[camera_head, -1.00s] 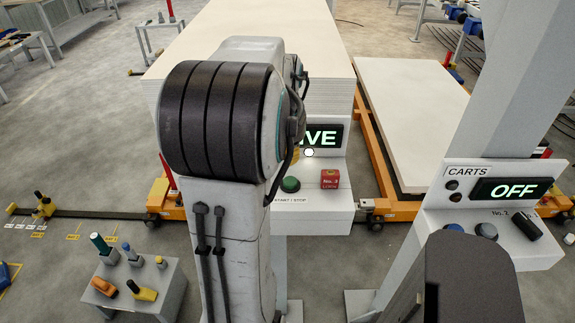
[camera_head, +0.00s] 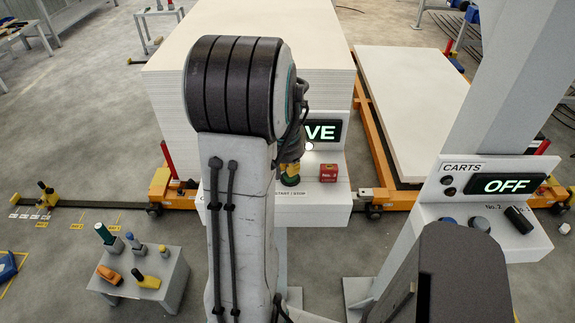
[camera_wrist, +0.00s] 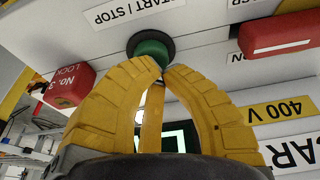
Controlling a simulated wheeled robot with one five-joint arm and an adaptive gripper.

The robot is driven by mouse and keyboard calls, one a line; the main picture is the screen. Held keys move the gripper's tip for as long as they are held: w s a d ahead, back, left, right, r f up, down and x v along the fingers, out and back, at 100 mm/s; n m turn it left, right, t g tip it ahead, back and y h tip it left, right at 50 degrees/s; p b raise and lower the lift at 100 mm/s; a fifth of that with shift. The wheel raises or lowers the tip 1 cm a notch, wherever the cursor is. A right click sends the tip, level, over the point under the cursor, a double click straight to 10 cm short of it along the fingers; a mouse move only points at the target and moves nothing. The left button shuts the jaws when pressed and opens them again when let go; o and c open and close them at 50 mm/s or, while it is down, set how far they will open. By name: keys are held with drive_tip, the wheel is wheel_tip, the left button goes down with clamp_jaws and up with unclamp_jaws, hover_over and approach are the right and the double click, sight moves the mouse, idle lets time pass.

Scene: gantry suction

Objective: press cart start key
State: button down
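A green round button (camera_wrist: 150,46) in a dark collar sits beside the START / STOP label (camera_wrist: 135,10) on a white panel (camera_head: 335,202). My gripper (camera_wrist: 163,68) has its yellow fingers drawn together, with the tips right at the green button's edge in the wrist view; I cannot tell whether they touch it. In the head view my gripper (camera_head: 290,178) is low over the panel and mostly covers the button. A lit display (camera_head: 322,132) above reads "VE", its left part hidden by my arm.
A separate CARTS panel (camera_head: 520,245) at right has a display (camera_head: 507,184) reading OFF, a blue button (camera_head: 448,221) and a black handle (camera_head: 518,220). A small table (camera_head: 172,283) stands at lower left.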

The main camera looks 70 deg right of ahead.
wheel_tip(320, 180, down, 2)
drive_tip(key=b, duration=0.4)
drive_tip(key=shift+f+b, duration=0.2)
drive_tip(key=shift+b, duration=0.2)
drive_tip(key=shift+a, duration=0.1)
drive_tip(key=shift+r, duration=0.1)
wheel_tip(320, 180, up, 5)
drive_tip(key=p, duration=0.4)
drive_tip(key=shift+w, duration=0.15)
drive_tip(key=v, duration=0.9)
drive_tip(key=shift+b, duration=0.3)
drive_tip(key=shift+r, duration=0.1)
